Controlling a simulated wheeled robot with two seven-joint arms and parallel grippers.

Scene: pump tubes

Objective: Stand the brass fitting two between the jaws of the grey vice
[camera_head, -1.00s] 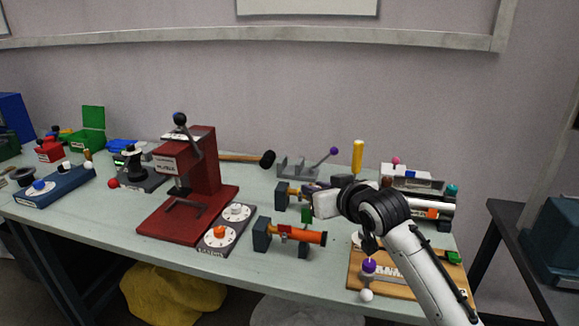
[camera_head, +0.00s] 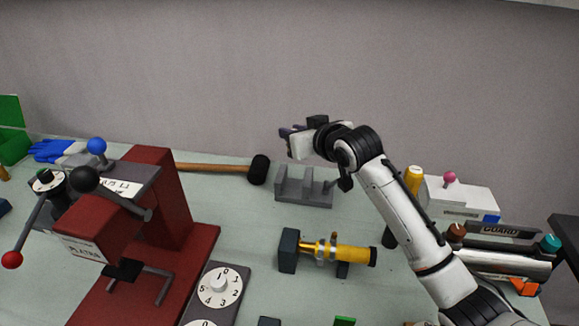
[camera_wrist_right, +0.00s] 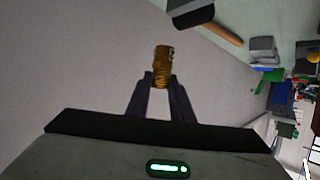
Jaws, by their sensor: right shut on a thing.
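My right gripper (camera_head: 288,136) is raised in the head view, above and behind the grey vice (camera_head: 303,190). In the right wrist view my right gripper (camera_wrist_right: 162,80) is shut on a brass fitting (camera_wrist_right: 163,62). The fitting is a short ribbed cylinder with a dark marking too small to read, and it sticks out past the fingertips. In the head view I cannot make it out at the fingers. The vice stands at the back of the bench with upright grey jaws and a gap between them. My arm covers the area to its right. My left gripper is not in view.
A mallet (camera_head: 220,168) lies left of the vice. A red press (camera_head: 150,220) stands further left. A yellow tube (camera_head: 352,253) rests on dark stands in front. A dial plate (camera_head: 219,287) lies beside the press. White and grey equipment (camera_head: 460,197) stands at right.

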